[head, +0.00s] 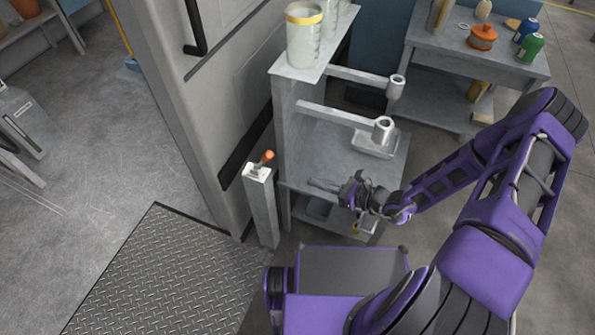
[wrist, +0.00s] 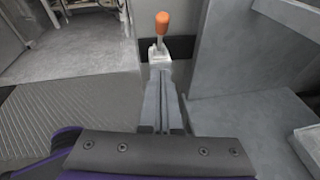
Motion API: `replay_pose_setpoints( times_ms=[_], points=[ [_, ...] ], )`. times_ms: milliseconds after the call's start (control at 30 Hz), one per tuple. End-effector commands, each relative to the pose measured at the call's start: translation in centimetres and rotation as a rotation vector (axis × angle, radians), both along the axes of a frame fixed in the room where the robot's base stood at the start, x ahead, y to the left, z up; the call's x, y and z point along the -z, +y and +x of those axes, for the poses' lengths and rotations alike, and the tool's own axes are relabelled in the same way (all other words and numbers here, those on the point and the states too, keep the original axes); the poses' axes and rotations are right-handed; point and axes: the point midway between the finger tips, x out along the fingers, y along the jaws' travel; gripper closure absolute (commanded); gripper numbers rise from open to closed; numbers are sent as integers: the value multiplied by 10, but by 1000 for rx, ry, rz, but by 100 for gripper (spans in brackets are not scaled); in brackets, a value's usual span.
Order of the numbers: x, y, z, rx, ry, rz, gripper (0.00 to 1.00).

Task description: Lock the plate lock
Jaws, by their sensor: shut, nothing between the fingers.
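The plate lock is a short lever with an orange handle (head: 267,155) on a pale block atop a narrow grey post (head: 263,210). In the head view the lever leans to the right. In the wrist view the orange handle (wrist: 162,24) stands nearly upright, straight beyond my fingertips. My gripper (head: 312,183) is shut and empty, to the right of the post, with its fingers pointing left towards it. In the wrist view my gripper (wrist: 161,78) hides most of the post. The fingers appear apart from the lever.
A ribbed metal floor plate (head: 165,275) lies left of the post. A grey cabinet wall (head: 205,130) rises behind it. A grey stand (head: 345,155) with arms and a shelf is right of the post. A table (head: 455,55) with bottles stands at the back right.

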Motion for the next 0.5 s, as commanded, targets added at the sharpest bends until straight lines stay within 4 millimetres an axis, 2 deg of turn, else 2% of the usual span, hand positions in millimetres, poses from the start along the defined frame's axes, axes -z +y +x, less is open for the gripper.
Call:
replay_pose_setpoints(
  times_ms=[467, 500],
  points=[
    [26, 82, 41, -4, 0, 2, 100],
    [21, 86, 45, -2, -2, 0, 100]
  ],
)
